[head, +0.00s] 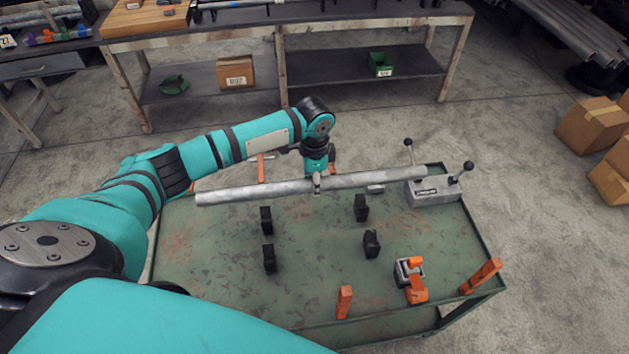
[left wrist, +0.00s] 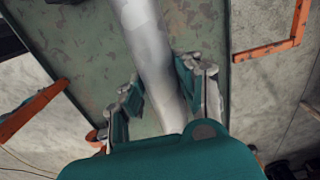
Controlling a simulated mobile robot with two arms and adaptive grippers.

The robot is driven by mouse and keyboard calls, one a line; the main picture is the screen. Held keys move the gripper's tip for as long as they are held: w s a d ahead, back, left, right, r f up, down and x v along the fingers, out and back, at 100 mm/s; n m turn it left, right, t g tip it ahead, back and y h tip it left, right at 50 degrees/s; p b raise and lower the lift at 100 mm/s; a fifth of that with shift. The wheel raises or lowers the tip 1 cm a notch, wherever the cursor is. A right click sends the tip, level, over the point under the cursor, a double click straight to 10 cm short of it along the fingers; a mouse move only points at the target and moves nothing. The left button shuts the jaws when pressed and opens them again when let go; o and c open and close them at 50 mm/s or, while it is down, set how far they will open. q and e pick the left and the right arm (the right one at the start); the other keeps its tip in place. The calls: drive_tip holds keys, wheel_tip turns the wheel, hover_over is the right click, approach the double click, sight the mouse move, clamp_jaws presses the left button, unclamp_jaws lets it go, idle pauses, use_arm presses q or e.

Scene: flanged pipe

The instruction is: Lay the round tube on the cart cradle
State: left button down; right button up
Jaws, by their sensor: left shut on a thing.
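The round tube (head: 375,181) is a long grey metal pipe, held level above the far part of the green cart (head: 200,262). My left gripper (head: 317,182) is shut on the tube near its middle. In the left wrist view the tube (left wrist: 146,45) runs between the two fingers of the left gripper (left wrist: 160,95). Several black cradle blocks (head: 361,208) stand on the cart top, nearer than the tube. The tube is apart from them. My right gripper is not in view.
A grey box with two levers (head: 434,190) stands at the cart's far right corner, close to the tube's right end. An orange and grey clamp (head: 410,279) and orange posts (head: 345,302) are at the near side. A workbench (head: 290,40) stands behind.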

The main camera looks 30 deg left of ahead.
use_arm(q)
wheel_tip(320, 180, down, 9)
drive_tip(key=b, duration=0.6)
idle(1.2)
drive_tip(key=shift+f, duration=0.6)
idle(0.4)
drive_tip(key=c, duration=0.9)
unclamp_jaws()
drive_tip(key=shift+s, duration=0.1)
drive_tip(key=shift+c, duration=0.2)
drive_tip(key=shift+o, duration=0.6)
drive_tip(key=shift+s+f, duration=0.1)
